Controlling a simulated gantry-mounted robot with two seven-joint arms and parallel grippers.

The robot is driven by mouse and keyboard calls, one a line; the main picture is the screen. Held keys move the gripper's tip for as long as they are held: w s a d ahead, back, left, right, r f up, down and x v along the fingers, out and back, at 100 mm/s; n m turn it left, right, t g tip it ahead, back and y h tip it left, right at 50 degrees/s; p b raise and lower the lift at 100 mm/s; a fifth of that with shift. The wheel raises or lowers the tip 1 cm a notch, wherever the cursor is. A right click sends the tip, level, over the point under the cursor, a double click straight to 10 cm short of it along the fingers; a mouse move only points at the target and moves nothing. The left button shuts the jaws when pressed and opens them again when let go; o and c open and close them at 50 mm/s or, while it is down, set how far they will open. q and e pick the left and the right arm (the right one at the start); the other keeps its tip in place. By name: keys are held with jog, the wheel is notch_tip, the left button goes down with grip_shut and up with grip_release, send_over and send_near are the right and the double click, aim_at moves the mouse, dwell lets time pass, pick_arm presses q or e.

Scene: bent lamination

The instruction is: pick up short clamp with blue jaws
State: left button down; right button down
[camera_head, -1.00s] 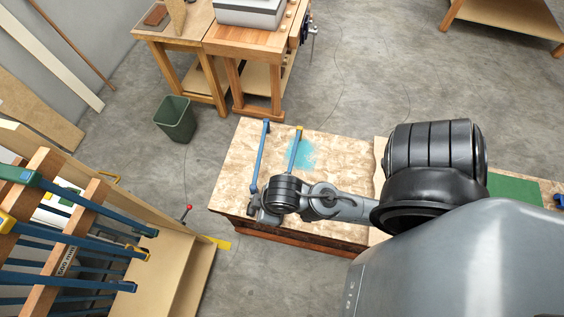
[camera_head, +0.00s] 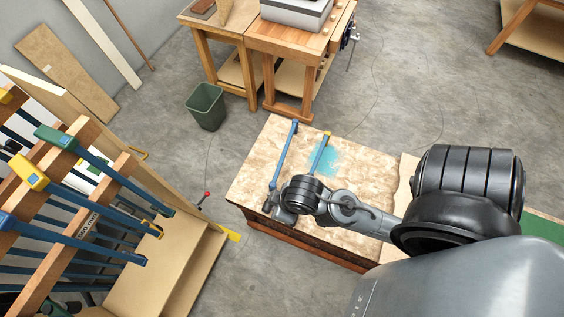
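A rack (camera_head: 40,287) at the left holds several clamps with blue bars. One of them has blue jaws (camera_head: 8,221); others have green (camera_head: 56,137) or yellow (camera_head: 30,172) jaws. A blue-jawed clamp (camera_head: 284,155) lies on the workbench, beside a yellow-jawed clamp (camera_head: 320,155). My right gripper (camera_head: 282,212) is at the near left corner of the bench, by the near end of this blue-jawed clamp. My own arm partly hides its fingers, so I cannot tell whether they are open or holding the clamp. My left gripper is out of view.
The workbench (camera_head: 258,165) has a blue-stained patch (camera_head: 328,160). A green bin (camera_head: 206,107) stands on the floor behind it. Wooden tables (camera_head: 300,40) stand at the back. Bare floor (camera_head: 185,165) lies between rack and bench.

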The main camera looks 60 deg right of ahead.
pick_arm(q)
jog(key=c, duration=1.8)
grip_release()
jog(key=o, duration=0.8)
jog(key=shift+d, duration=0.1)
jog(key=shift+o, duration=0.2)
